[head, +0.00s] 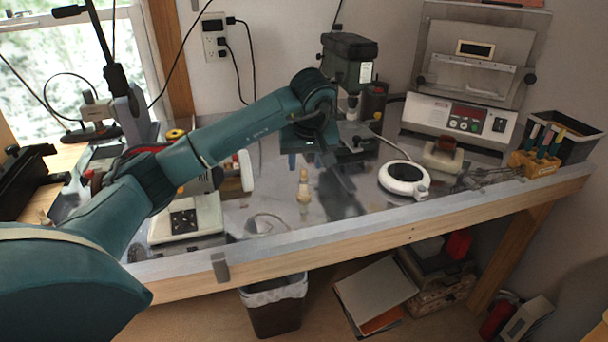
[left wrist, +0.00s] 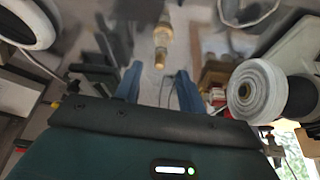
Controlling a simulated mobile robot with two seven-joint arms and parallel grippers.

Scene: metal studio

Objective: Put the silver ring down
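My left gripper (head: 300,161) hangs over the metal bench top, its blue fingers pointing down. In the left wrist view the two blue fingers (left wrist: 159,84) stand apart, with no object clearly held between them. A thin dark curved line shows in the gap; I cannot tell what it is. I cannot make out a silver ring in either view. A pale tan peg (head: 303,193) stands upright on the bench in front of the gripper. It also shows in the left wrist view (left wrist: 163,40), ahead of the fingers. My right gripper is not in view.
A round white device (head: 404,180) with a dark centre lies to the right. A drill press (head: 350,62) stands behind my wrist. A white device (head: 185,219) sits at left. A raised ledge (head: 400,214) runs along the front. Bare bench lies around the peg.

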